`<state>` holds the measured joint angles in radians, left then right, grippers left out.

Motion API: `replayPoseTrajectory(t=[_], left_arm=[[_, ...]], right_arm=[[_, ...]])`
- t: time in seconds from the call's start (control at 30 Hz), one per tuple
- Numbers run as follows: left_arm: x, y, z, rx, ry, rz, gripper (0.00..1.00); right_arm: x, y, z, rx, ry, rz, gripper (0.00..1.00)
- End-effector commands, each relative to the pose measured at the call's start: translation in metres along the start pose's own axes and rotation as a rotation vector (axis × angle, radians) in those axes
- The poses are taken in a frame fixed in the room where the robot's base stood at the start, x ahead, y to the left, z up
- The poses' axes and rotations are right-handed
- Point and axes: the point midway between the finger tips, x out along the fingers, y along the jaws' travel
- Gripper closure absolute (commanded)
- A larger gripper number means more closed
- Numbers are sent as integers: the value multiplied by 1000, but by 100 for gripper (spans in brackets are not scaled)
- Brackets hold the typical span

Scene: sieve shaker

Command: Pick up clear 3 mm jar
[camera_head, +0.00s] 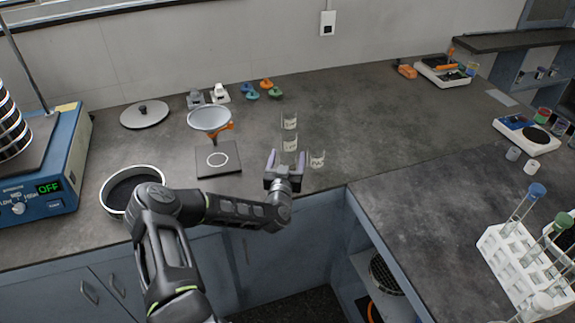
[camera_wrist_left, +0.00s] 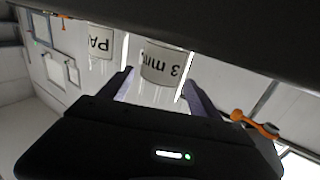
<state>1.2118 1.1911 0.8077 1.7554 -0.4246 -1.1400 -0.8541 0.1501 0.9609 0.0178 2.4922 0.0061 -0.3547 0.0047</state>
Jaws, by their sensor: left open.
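The clear 3 mm jar (camera_wrist_left: 163,64), with a white label reading "3 mm", appears upside down in the left wrist view, in the gap between my fingers. In the head view it appears to be the middle clear jar (camera_head: 290,142), just beyond the fingertips. My left gripper (camera_head: 286,157) is open and empty, low over the counter and pointing at this jar. A second clear jar labelled "PA…" (camera_wrist_left: 101,42) stands beside it, seen in the head view (camera_head: 317,159) right of the gripper. My right gripper is not in view.
Another clear jar (camera_head: 290,121) stands behind. A funnel (camera_head: 210,118) on a stand over a dark plate (camera_head: 218,160) is to the left. A sieve ring (camera_head: 132,188) and blue shaker (camera_head: 50,185) are farther left. The counter behind the jars is mostly clear.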

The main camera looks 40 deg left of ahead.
Motion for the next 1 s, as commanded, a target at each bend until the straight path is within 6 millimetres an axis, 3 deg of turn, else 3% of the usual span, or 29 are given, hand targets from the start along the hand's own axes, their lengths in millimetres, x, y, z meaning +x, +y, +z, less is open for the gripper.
replayPoseTrajectory(t=[0.1,0.9,1.0], left_arm=[[0,0,0,0,0,0,28],[0,0,0,0,0,0,94],[0,0,0,0,1,0,94]], right_arm=[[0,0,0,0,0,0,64],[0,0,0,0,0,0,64],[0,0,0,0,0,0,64]])
